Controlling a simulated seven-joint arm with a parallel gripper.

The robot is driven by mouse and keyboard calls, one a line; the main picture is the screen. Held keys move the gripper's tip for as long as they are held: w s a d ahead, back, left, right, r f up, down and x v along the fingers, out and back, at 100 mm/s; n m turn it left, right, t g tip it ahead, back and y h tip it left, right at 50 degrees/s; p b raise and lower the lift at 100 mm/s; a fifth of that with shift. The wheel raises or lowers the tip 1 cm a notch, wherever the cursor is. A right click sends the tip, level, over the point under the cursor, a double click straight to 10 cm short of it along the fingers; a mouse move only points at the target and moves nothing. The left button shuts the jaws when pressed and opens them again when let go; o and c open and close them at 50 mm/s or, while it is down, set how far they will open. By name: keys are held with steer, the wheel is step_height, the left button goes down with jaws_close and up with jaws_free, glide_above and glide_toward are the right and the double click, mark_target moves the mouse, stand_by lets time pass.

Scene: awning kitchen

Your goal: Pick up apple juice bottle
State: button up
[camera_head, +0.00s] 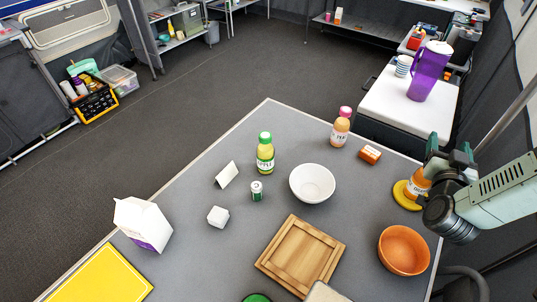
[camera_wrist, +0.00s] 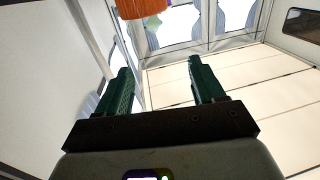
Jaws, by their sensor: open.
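The apple juice bottle (camera_head: 265,158), yellow with a green cap and a pale label, stands upright on the grey table (camera_head: 195,262) near its far edge. My gripper (camera_head: 448,150) is at the right side of the table, raised and well apart from the bottle. In the wrist view my gripper's (camera_wrist: 160,80) two dark green fingers are spread with nothing between them. The bottle does not show in the wrist view. An orange thing (camera_wrist: 141,8) is cut off at that view's top edge; I cannot tell what it is.
A pink-capped bottle (camera_head: 340,128), white bowl (camera_head: 312,183), small green-and-white can (camera_head: 257,192) and white folded card (camera_head: 227,174) stand around the bottle. An orange bottle (camera_head: 419,184) is beside my arm. A wooden tray (camera_head: 318,231) and orange bowl (camera_head: 404,250) are nearer.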

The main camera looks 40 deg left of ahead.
step_height(320, 180, up, 4)
steer(key=shift+f, duration=0.1)
steer(key=s+a+n+g+y, duration=0.1)
steer(key=s+a+n+y, duration=0.15)
steer(key=a, duration=0.65)
steer(key=s+a+n+g+y, duration=0.1)
steer(key=s+a+n+y, duration=0.2)
steer(key=a, duration=0.6)
steer(key=s+a+n+g+y, duration=0.4)
steer(key=s+a+g+y, duration=0.15)
steer(key=s+a, duration=1.05)
steer(key=y, duration=0.1)
glide_toward(263, 133)
steer(key=f, duration=0.1)
steer(key=x, duration=0.5)
steer(key=shift+w+a, duration=0.1)
steer(key=shift+a, duration=0.25)
steer(key=shift+w+x, duration=0.25)
steer(key=shift+x, duration=2.45)
steer(key=shift+d+r, duration=0.15)
jaws_close()
